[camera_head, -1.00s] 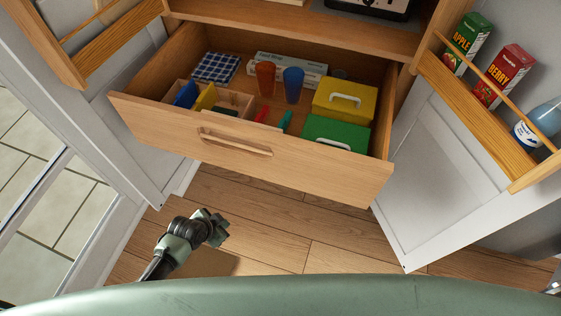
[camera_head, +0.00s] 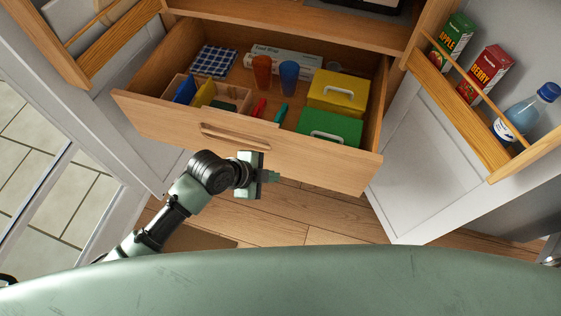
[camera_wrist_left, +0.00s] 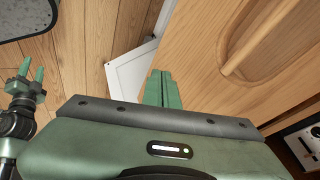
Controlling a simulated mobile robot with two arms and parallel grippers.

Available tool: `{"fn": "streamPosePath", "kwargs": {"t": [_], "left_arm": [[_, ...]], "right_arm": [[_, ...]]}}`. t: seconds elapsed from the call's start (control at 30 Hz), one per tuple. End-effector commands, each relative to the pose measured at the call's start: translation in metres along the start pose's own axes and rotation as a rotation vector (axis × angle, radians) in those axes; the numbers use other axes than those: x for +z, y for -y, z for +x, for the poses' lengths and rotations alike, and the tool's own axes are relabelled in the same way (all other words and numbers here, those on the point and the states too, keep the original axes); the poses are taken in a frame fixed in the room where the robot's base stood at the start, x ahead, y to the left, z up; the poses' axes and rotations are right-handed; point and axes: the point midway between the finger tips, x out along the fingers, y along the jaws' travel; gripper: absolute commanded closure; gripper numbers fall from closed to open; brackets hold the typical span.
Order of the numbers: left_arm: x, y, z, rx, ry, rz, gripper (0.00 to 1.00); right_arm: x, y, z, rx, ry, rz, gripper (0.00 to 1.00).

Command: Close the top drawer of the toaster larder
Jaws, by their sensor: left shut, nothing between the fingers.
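The top drawer is pulled open in the head view, its wooden front (camera_head: 330,165) facing me with a long wooden handle (camera_head: 235,137). The drawer front fills the upper right of the left wrist view (camera_wrist_left: 205,85), with the handle (camera_wrist_left: 262,45) above and right of the fingers. My left gripper (camera_head: 273,177) is shut and empty, close to the lower part of the front, below and right of the handle. Its fingertips (camera_wrist_left: 161,75) lie together beside the front; I cannot tell if they touch. My right gripper (camera_wrist_left: 32,72) shows at the left of the wrist view, fingers apart.
The drawer holds cups, a yellow box (camera_head: 338,92), a green box (camera_head: 330,127) and other items, none seen sticking out past the front. Open doors with racks stand on both sides; the right rack (camera_head: 455,110) holds cartons and a bottle (camera_head: 525,112).

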Motion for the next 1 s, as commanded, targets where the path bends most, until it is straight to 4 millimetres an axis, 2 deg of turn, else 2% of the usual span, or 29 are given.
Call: {"fn": "streamPosePath", "kwargs": {"t": [0.1, 0.3, 0.5, 1.0], "left_arm": [[-0.001, 0.001, 0.025, 0.001, -0.001, -0.003, 1.0], [0.0, 0.027, 0.037, -0.003, 0.001, -0.001, 1.0], [0.0, 0.036, 0.043, -0.002, 0.001, -0.001, 1.0], [0.001, 0.039, 0.046, -0.003, 0.001, 0.0, 1.0]], "right_arm": [[0.0, -0.001, -0.002, 0.001, 0.0, 0.0, 0.59], [-0.001, -0.001, -0.01, 0.001, 0.0, 0.0, 0.59], [-0.001, -0.001, -0.011, 0.001, 0.001, 0.0, 0.59], [0.0, -0.001, -0.008, 0.001, 0.001, 0.0, 0.59]]}}
